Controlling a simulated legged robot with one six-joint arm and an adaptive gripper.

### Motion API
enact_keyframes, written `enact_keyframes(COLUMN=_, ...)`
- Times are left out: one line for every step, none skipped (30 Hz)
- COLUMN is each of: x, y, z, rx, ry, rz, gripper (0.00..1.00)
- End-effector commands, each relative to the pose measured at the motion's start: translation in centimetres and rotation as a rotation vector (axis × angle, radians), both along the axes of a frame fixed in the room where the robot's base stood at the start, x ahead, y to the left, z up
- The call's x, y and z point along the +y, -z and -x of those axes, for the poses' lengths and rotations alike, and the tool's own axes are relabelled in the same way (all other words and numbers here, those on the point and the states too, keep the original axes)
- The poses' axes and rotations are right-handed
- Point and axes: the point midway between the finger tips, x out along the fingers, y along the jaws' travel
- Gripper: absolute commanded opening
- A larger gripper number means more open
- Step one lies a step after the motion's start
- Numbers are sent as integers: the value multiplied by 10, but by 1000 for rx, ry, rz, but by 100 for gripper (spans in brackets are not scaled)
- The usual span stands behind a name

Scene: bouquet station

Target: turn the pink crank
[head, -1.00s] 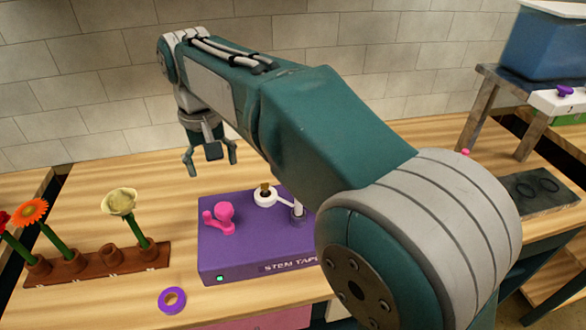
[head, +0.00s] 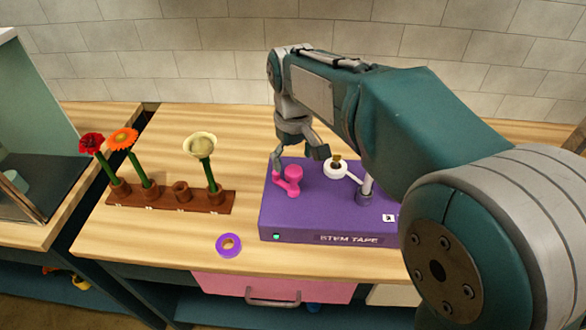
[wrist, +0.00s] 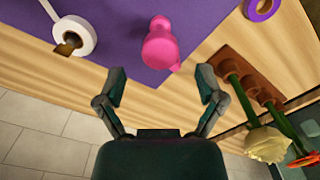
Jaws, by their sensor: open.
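The pink crank (head: 290,180) sits on top of the purple stem tape box (head: 335,208), near its left end. Its knob and arm show in the head view. In the wrist view the crank (wrist: 160,46) lies ahead of the fingertips, near the middle top. My gripper (head: 298,158) is at the back left of the box, close to the crank. In the wrist view my gripper (wrist: 162,86) is open and empty, with its fingers spread and the crank beyond them. I cannot tell the exact gap to the crank.
A white tape roll (head: 335,168) and a grey post (head: 366,187) stand on the box, right of the crank. A purple tape ring (head: 229,245) lies on the table in front. A brown rack (head: 170,199) with several flowers stands left. Bare wood lies behind the rack.

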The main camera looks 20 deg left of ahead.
Motion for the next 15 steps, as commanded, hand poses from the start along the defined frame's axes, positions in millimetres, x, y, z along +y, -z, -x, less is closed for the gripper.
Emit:
enact_keyframes(x=0, y=9, z=1, rx=3, ry=0, rz=2, gripper=88)
enact_keyframes(x=-1, y=13, z=1, rx=3, ry=0, rz=2, gripper=88)
enact_keyframes(x=0, y=19, z=0, rx=3, ry=0, rz=2, gripper=88)
enact_keyframes(x=0, y=23, z=0, rx=1, ry=1, rz=2, gripper=88)
enact_keyframes(x=0, y=26, z=0, rx=1, ry=1, rz=2, gripper=88)
enact_keyframes(x=0, y=29, z=0, rx=1, ry=1, rz=1, gripper=88)
enact_keyframes(x=0, y=31, z=0, rx=1, ry=1, rz=1, gripper=88)
enact_keyframes(x=0, y=33, z=0, rx=1, ry=1, rz=1, gripper=88)
enact_keyframes(x=0, y=35, z=0, rx=1, ry=1, rz=1, gripper=88)
enact_keyframes(x=0, y=36, z=0, rx=1, ry=1, rz=1, gripper=88)
enact_keyframes(x=0, y=36, z=0, rx=1, ry=1, rz=1, gripper=88)
enact_keyframes(x=0, y=36, z=0, rx=0, ry=1, rz=0, gripper=88)
enact_keyframes(x=0, y=36, z=0, rx=0, ry=1, rz=0, gripper=88)
enact_keyframes(x=0, y=36, z=0, rx=0, ry=1, rz=0, gripper=88)
enact_keyframes(x=0, y=36, z=0, rx=0, ry=1, rz=0, gripper=88)
